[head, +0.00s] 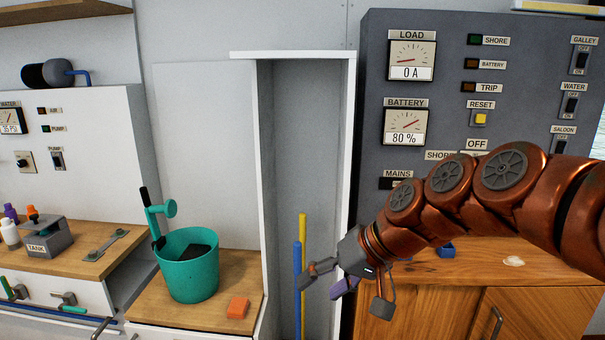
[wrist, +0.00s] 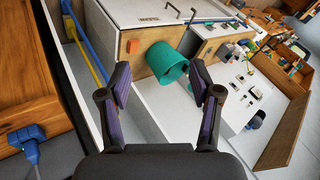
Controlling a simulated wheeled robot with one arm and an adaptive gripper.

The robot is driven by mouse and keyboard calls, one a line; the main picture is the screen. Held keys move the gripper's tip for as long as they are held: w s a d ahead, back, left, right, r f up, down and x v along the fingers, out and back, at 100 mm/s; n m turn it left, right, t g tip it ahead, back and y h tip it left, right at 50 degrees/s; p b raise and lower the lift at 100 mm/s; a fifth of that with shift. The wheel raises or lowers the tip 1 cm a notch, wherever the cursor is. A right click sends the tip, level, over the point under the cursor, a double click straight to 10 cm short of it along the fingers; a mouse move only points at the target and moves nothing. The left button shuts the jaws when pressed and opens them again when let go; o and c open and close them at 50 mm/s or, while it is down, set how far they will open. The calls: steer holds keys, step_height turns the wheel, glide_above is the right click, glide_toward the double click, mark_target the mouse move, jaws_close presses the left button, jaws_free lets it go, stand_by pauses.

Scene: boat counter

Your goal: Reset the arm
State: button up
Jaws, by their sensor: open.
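My copper-coloured arm reaches in from the right in the head view, and my gripper (head: 325,278) hangs in front of the tall narrow recess. In the wrist view my gripper (wrist: 164,85) shows two dark fingers with purple pads, spread apart. Nothing is between the fingers. Beyond them in that view lies a teal bucket (wrist: 168,62), well apart from the fingertips. The arm hides part of the grey electrical panel (head: 440,25).
The teal bucket (head: 192,277) holds tools on the left wooden counter, beside an orange block (head: 238,307). Blue and yellow poles (head: 303,228) stand in the recess close to my gripper. A wooden cabinet (head: 440,305) is below the panel. A blue plug (wrist: 30,135) is at lower left in the wrist view.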

steer(key=s+d+f+g+h, duration=0.1)
steer(key=s+d+f, duration=0.3)
steer(key=s, duration=0.4)
steer(key=s+d+f+m+g+h, duration=0.1)
steer(key=s+d+f+h, duration=0.3)
steer(key=s, duration=0.5)
steer(key=s+d+f+m+g+h, duration=0.1)
steer(key=s+d+f+g+h, duration=0.1)
steer(key=s+d+f, duration=0.4)
steer(key=shift+s+d+g, duration=0.3)
steer(key=shift+s+d, duration=0.05)
steer(key=shift+s, duration=0.9)
steer(key=shift+f, duration=0.1)
